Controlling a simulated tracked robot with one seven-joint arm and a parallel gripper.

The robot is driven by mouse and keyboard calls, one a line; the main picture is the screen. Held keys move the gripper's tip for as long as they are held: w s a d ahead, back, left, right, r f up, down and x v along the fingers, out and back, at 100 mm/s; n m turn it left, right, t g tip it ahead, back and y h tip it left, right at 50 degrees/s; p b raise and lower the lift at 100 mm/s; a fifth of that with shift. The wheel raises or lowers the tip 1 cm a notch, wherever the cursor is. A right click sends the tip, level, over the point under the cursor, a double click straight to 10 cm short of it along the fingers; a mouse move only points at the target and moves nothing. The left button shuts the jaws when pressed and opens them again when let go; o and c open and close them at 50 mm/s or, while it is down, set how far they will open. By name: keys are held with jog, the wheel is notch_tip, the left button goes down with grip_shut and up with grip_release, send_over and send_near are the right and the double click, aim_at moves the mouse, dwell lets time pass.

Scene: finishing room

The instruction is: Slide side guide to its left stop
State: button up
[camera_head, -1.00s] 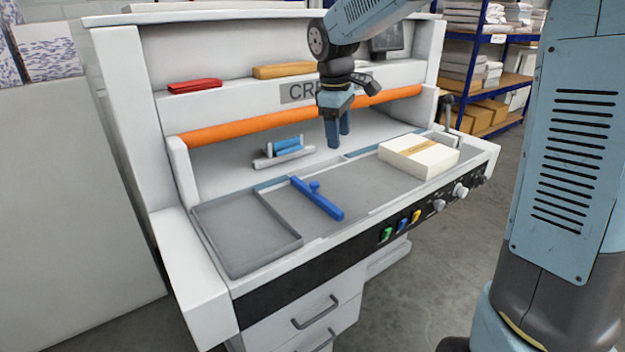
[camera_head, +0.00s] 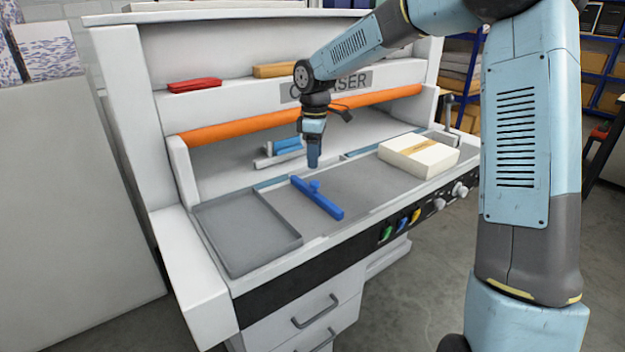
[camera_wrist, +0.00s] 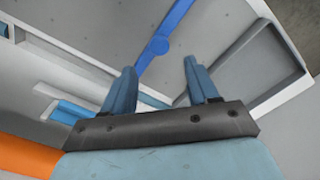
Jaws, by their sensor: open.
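The side guide is a blue bar (camera_head: 323,201) with a small round knob, lying across the grey bed of the creaser. It sits just right of a shallow grey tray (camera_head: 248,272) at the bed's left end. My gripper (camera_head: 313,163) points down above the bed, behind the guide's far end, apart from the knob. In the wrist view my gripper (camera_wrist: 160,88) shows two blue fingers spread apart with nothing between them. The blue guide (camera_wrist: 163,42) and its knob appear beyond the fingertips there, nearer the left finger in the picture.
A stack of cream sheets (camera_head: 419,155) lies on the bed at the right. An orange roller bar (camera_head: 225,132) spans the machine above the bed. A small blue-and-white part (camera_head: 280,150) stands behind my gripper. Knobs and coloured switches (camera_head: 402,222) line the front panel.

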aim_at(315, 182)
notch_tip(315, 182, down, 8)
jog(key=shift+f, duration=0.1)
dwell(0.4)
grip_shut()
dwell(0.4)
